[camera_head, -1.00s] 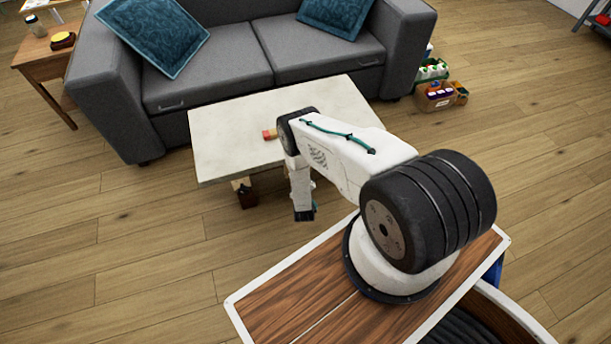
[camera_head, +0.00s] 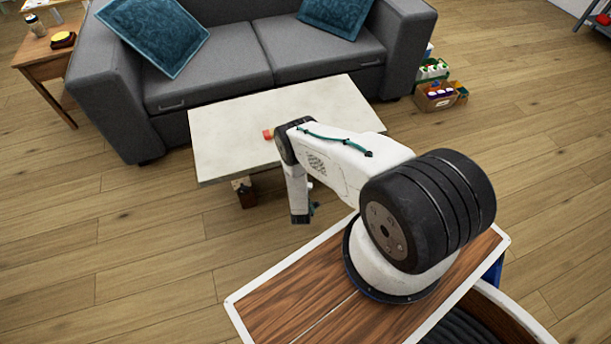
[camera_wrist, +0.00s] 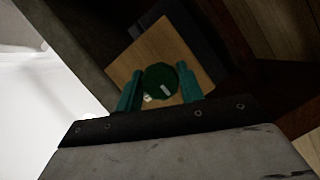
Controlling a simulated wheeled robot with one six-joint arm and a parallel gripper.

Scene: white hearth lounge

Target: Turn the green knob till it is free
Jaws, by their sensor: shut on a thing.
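The green knob (camera_wrist: 160,80) shows in the wrist view as a dark green round piece with a small pale mark, in front of a light wooden board (camera_wrist: 150,50). My gripper (camera_wrist: 160,93) has its two teal fingers on either side of the knob, shut on it. In the head view my arm reaches down in front of the white table, and the knob is hidden there. I cannot tell whether the knob is loose from what lies behind it.
The white table (camera_head: 230,140) stands close behind my arm, with a small red thing (camera_head: 267,134) on top. A grey sofa (camera_head: 215,60) is behind it. A dark brown object (camera_head: 246,195) shows under the table's front edge. Floor to the left is clear.

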